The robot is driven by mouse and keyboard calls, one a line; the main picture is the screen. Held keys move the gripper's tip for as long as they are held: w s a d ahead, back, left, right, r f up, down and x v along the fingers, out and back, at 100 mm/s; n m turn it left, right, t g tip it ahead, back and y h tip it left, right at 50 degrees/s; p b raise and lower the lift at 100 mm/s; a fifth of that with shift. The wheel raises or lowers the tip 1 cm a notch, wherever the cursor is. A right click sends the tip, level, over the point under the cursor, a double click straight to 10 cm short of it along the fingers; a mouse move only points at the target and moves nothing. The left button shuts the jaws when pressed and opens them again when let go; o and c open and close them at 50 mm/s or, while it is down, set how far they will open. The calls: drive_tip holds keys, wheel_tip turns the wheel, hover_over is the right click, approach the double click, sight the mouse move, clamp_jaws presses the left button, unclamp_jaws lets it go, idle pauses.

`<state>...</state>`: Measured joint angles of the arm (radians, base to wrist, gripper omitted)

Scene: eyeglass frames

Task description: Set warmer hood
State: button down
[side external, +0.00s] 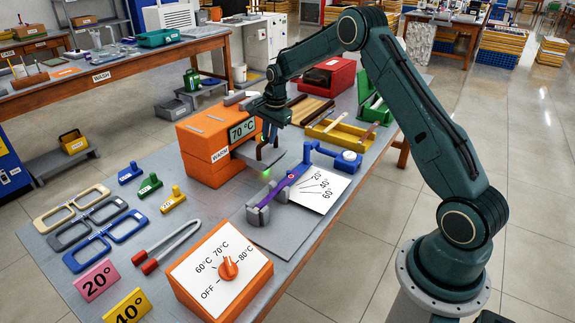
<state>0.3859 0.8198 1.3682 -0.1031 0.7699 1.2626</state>
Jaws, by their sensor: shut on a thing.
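The orange warmer (210,160) stands on the grey table, marked WARM, with a display (242,130) reading 70 °C. Its hood (200,125) is the orange upper part. A grey plate (260,155) juts from its right side, near a green light. My gripper (268,138) points down at the right front edge of the hood and is shut on it; the exact grip is small and partly hidden by the gripper. The control box (250,285) in front has an orange knob (228,268) and marks from OFF to 80 °C.
A purple-armed fixture (272,193) and an angle card (318,190) lie right of the warmer. Several eyeglass frames (105,232), small coloured blocks (150,184) and red-handled tongs (168,245) lie at left. Trays (340,132) and a red box (328,77) crowd the back.

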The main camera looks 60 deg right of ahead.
drive_tip(key=shift+w, duration=2.3)
drive_tip(key=c, duration=1.4)
unclamp_jaws()
drive_tip(key=shift+r, duration=0.15)
wheel_tip(320, 180, up, 13)
drive_tip(key=s, duration=0.2)
drive_tip(key=shift+s+r, duration=0.15)
drive_tip(key=shift+s, duration=0.2)
